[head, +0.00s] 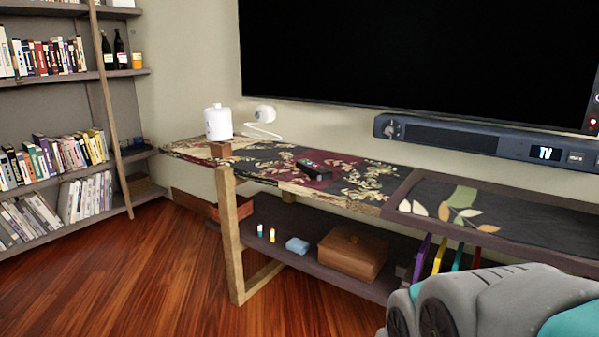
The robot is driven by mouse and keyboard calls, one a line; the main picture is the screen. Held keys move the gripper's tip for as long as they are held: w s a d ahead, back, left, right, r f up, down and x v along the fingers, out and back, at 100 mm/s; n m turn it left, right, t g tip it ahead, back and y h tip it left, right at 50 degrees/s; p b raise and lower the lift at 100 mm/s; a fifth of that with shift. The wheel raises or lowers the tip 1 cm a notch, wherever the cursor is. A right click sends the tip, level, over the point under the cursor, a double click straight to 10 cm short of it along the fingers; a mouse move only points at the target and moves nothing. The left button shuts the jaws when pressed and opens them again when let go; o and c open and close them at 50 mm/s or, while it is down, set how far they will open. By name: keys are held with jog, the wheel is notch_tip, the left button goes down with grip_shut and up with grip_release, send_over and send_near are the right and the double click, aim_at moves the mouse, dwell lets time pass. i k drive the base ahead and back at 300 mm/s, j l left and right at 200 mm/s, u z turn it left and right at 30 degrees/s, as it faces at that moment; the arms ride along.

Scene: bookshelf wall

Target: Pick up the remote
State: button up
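The remote (314,166) is a small dark slab with a few light and red marks.
A wooden box (351,253) and a blue item (297,245) sit on the lower shelf. A soundbar (436,134) hangs above. Wooden floor in front is clear.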

aim_at(313, 172)
jog(key=i+j, duration=0.2)
jog(key=i, duration=0.2)
jog(key=i+j, duration=0.15)
jog(key=i, duration=0.2)
jog(key=i+j, duration=0.2)
jog(key=i, duration=0.2)
